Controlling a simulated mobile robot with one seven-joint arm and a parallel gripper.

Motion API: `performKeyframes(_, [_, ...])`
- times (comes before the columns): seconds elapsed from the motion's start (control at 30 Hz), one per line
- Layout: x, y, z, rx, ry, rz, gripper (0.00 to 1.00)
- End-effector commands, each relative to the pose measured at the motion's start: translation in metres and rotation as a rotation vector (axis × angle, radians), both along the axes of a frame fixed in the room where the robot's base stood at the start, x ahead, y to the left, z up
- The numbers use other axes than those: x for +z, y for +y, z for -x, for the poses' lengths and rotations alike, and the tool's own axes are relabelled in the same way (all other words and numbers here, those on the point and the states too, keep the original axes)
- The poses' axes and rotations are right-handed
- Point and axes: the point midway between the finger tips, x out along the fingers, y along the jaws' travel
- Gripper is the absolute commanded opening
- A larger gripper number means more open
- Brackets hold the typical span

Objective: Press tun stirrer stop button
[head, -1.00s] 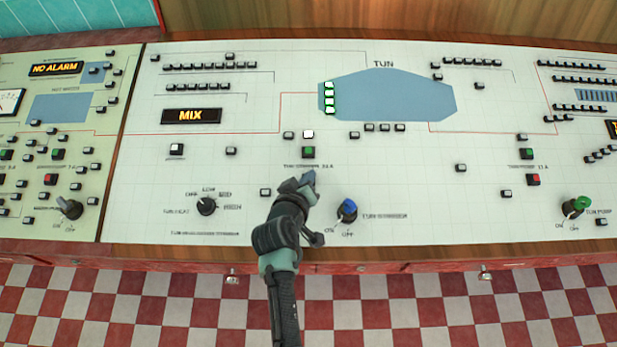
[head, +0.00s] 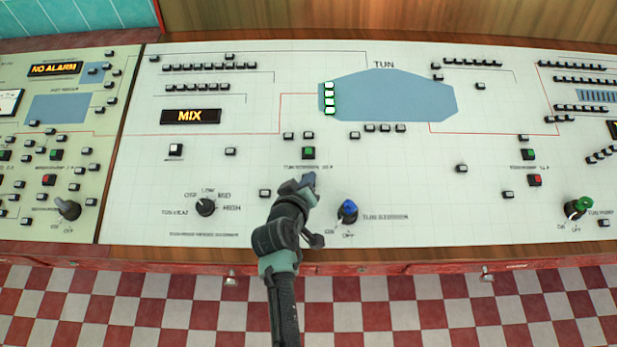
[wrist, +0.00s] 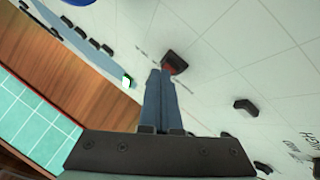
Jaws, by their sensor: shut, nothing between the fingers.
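The tun panel (head: 450,200) is pale with a blue tun shape (head: 390,95). A green button (head: 308,153) sits under the lamps in its middle. My gripper (head: 308,180) is shut just below that green button and hides the spot there in the head view. In the wrist view a red button (wrist: 171,68) in a dark housing sits right at the tips of my shut, empty gripper (wrist: 161,73). The fingertips appear to touch it or nearly so; the exact contact is hidden.
A blue-topped stirrer knob (head: 348,211) stands close to the right of my gripper. Another red button (head: 534,180) is far right.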

Motion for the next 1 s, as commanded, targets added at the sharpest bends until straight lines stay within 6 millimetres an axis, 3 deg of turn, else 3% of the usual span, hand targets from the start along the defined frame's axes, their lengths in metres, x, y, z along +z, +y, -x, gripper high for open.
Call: performKeyframes(1.0, [0.018,0.000,0.004,-0.001,0.001,0.000,0.00])
